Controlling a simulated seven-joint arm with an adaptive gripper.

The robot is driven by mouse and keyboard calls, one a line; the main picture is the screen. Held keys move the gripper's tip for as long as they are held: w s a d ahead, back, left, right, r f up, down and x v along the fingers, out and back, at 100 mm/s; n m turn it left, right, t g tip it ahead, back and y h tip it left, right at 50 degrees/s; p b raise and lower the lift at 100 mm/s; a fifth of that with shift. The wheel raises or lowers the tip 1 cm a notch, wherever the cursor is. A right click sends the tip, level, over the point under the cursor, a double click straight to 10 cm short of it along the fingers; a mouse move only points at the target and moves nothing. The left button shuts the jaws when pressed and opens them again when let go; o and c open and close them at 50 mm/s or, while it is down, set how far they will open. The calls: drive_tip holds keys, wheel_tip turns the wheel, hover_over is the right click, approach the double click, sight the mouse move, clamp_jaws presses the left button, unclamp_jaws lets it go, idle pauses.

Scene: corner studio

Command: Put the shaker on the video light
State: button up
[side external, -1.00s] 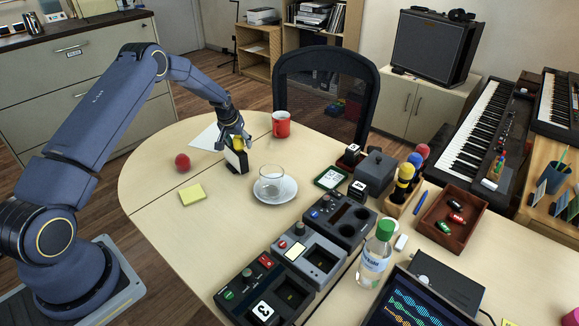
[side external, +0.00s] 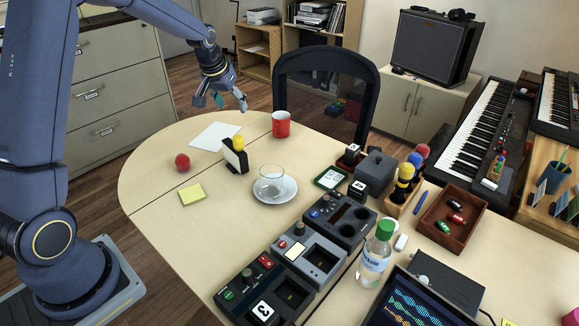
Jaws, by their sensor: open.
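The yellow shaker (side external: 238,143) shows at the top edge of the video light (side external: 235,160), a small black block with a white face standing upright on the table. The shaker appears to rest on the light, though its underside is hidden. My gripper (side external: 220,102) is open and empty, its fingers spread, above and behind the light near the table's far edge. It is clear of both things.
A white sheet (side external: 214,136) lies behind the light. A red ball (side external: 182,162) and yellow sticky notes (side external: 193,194) are left of it.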

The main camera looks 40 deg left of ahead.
drive_tip(key=s+d+r+m, duration=0.2)
drive_tip(key=s+d+r, duration=0.6)
drive_tip(key=r, duration=0.1)
drive_tip(key=s+d+m+h, duration=0.1)
drive_tip(key=s+d, duration=0.4)
drive_tip(key=s, duration=0.5)
drive_tip(key=s+d+r+m+t, duration=0.1)
drive_tip(key=s+d, duration=0.3)
drive_tip(key=s, duration=0.6)
drive_tip(key=shift+s+d+h, duration=0.35)
drive_tip(key=shift+s+h, duration=0.05)
